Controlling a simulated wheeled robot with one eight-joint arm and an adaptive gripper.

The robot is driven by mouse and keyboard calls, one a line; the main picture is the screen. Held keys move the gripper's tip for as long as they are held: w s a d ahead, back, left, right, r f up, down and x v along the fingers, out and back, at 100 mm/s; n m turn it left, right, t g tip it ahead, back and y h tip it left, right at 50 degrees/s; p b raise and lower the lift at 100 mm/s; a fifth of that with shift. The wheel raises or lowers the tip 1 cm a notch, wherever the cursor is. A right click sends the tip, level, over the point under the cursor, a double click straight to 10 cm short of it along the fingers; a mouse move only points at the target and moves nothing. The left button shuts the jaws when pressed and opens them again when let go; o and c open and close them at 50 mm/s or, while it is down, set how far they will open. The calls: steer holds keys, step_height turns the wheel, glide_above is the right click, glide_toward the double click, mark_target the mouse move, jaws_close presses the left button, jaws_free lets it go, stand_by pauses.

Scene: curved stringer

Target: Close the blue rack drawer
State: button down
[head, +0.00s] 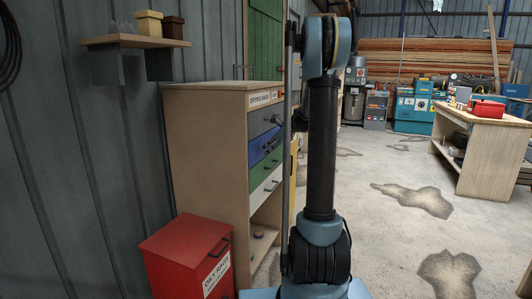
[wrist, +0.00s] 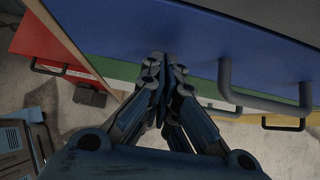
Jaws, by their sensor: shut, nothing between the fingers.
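The blue drawer (head: 262,148) is in the tan drying rack (head: 207,150) in the head view, between a grey drawer above and a green drawer below. My arm partly covers the rack's right side, and I cannot tell how far the blue drawer stands out. In the wrist view the blue drawer front (wrist: 200,30) fills the upper part, with its grey bar handle (wrist: 262,98) to the right of my fingers. My gripper (wrist: 163,60) is shut and empty, its fingertips at or close to the blue front, left of the handle; contact is unclear. It is hidden in the head view.
The grey drawer (head: 263,120) and green drawer (head: 266,188) have their own handles. A red oily rags box (head: 185,250) stands at the rack's front left. A wall shelf (head: 136,42) holds small boxes. A workbench (head: 480,150) stands at right, with open stained floor before it.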

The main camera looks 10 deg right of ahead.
steer(key=s+d+f+v, duration=0.1)
steer(key=d+f+v, duration=0.1)
steer(key=v, duration=1)
steer(key=s+a+f+n+g+h, duration=0.15)
steer(key=s+n, duration=0.25)
steer(key=s, duration=0.4)
steer(key=s+a+f+n+h, duration=0.1)
steer(key=s+a+f+n, duration=0.2)
steer(key=s, duration=0.5)
steer(key=s+a+n+h, duration=0.1)
steer(key=s+a+n, duration=0.1)
steer(key=s+n, duration=0.45)
steer(key=s+d+f+n+h, duration=0.1)
steer(key=s+f+n, duration=0.4)
steer(key=s, duration=0.5)
steer(key=s+d+f+n+h, duration=0.1)
steer(key=s+f+n+h, duration=0.2)
steer(key=s+f+n, duration=0.2)
steer(key=s+f, duration=0.3)
steer(key=s, duration=0.2)
steer(key=shift+d+f+g, duration=0.2)
steer(key=shift+f+g, duration=0.05)
steer(key=shift+g, duration=0.1)
